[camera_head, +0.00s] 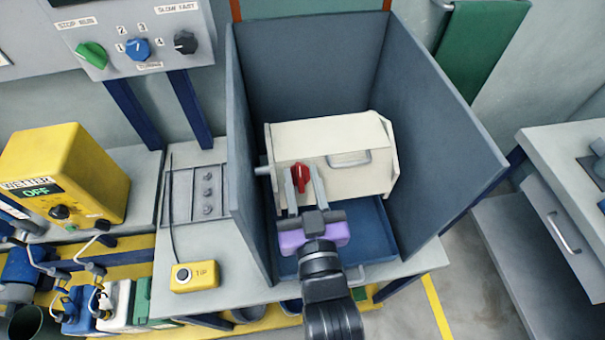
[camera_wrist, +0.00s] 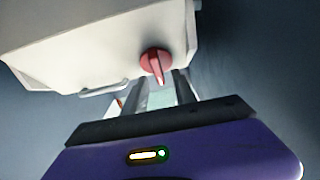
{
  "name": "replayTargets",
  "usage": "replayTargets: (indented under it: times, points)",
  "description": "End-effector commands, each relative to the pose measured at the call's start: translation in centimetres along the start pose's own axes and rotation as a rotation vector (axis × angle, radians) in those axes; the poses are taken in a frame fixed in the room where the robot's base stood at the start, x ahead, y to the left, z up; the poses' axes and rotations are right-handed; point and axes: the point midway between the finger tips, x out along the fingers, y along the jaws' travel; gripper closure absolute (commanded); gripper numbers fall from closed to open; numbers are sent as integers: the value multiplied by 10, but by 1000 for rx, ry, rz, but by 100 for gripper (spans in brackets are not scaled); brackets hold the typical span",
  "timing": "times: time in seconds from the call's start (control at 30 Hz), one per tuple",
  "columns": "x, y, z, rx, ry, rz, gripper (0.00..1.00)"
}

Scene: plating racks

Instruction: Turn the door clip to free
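The door clip is a red knob (camera_head: 301,174) on the front of a cream-white box-shaped housing (camera_head: 330,138). In the wrist view the red knob (camera_wrist: 156,60) has a raised grip bar that points down the picture, tilted slightly. My gripper (camera_head: 301,182) is at the front of the housing, its two grey fingers apart on either side of the knob in the head view. In the wrist view the fingers (camera_wrist: 161,88) are apart, with the lower end of the bar near the gap between their tips. I cannot tell whether they touch it.
A metal handle (camera_head: 350,159) sits on the housing right of the clip. Tall grey panels (camera_head: 440,130) enclose the housing at the sides and back. A blue tray (camera_head: 375,235) lies below. A yellow button box (camera_head: 195,276) and yellow unit (camera_head: 75,165) stand at left.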

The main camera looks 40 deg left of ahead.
Motion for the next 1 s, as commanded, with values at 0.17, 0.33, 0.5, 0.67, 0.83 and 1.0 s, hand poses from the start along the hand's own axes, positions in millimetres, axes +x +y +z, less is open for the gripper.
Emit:
replayTargets:
  times: [0.17,0.33,0.5,0.67,0.83,1.0]
  points:
    - [4,0,0,0,0,0,67]
    - [3,0,0,0,0,0,71]
    - [3,0,0,0,0,0,100]
    - [3,0,0,0,0,0,100]
    - [3,0,1,-8,1,-4,100]
    - [3,-1,2,-35,1,-22,100]
